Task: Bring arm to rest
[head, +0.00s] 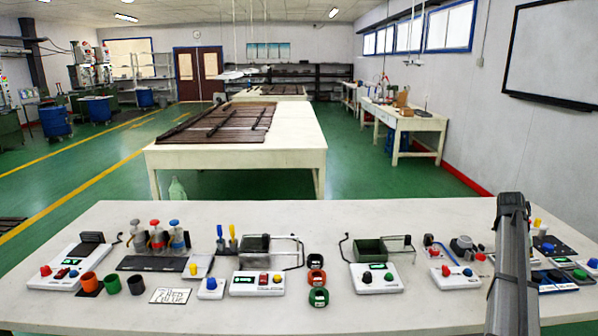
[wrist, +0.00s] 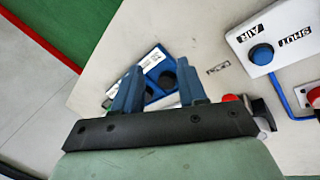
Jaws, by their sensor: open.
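My gripper (wrist: 160,68) shows in the wrist view with its two blue fingers apart and nothing held between them. Below and beyond the fingers, a blue and white panel with black round parts (wrist: 152,72) lies on the pale worktable (wrist: 105,65); the fingers partly hide it. I cannot tell how high the fingers are above it. In the head view my grey arm stands upright over the right end of the table and hides part of what lies there. The gripper itself cannot be made out in that view.
In the wrist view, a white box with a blue button (wrist: 262,54) sits at upper right, with a red button (wrist: 313,97) near it. The head view shows cups (head: 112,284), coloured rings (head: 318,297) and control boxes (head: 377,279) across the table. The front strip (head: 420,312) is fairly clear.

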